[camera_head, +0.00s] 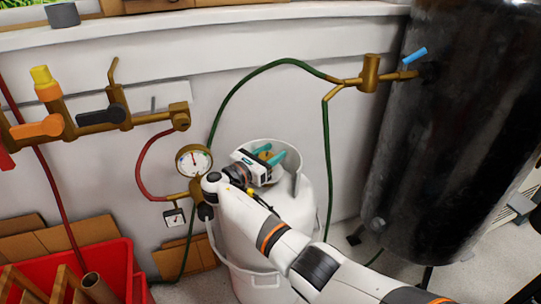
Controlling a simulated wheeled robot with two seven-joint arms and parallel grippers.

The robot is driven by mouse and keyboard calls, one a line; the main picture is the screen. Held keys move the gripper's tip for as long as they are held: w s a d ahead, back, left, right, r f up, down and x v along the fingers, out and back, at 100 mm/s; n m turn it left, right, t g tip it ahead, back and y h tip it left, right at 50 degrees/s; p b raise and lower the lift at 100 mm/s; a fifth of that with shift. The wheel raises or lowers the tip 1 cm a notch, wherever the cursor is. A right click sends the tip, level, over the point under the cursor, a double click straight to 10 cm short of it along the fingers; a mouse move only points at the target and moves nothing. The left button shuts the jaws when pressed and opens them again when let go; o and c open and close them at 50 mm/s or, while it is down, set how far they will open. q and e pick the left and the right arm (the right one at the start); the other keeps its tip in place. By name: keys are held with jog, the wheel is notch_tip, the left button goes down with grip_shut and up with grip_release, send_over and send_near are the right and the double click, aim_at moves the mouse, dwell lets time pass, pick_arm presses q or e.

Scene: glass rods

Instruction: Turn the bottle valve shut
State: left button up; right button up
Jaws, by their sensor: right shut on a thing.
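A white gas bottle (305,222) stands upright against the wall in the middle of the view, with a raised collar around its top. Its valve (265,152) is a small brass-coloured part inside the collar. My right gripper (268,156) reaches in from the lower right, and its teal fingers are shut on the valve. The fingers and gripper body hide much of the valve. A round pressure gauge (194,161) sits just left of the gripper. My left gripper is not in view.
A large black tank (455,130) stands at the right, with a blue-handled tap (414,56) and a green hose (327,160). Brass pipework with an orange lever (38,128) runs along the left wall. A red crate (115,268) holding rods stands at lower left.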

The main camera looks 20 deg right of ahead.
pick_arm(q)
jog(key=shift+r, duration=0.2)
pick_arm(e)
jog(key=o, duration=1)
jog(key=shift+a, duration=0.1)
jog(key=shift+s+a, duration=0.2)
jog(key=shift+a, duration=0.1)
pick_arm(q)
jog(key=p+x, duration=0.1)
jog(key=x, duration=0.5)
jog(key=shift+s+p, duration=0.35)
pick_arm(e)
jog(key=v, duration=1.1)
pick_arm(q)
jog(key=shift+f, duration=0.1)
pick_arm(e)
jog(key=shift+f, duration=0.1)
jog(key=shift+c, duration=0.2)
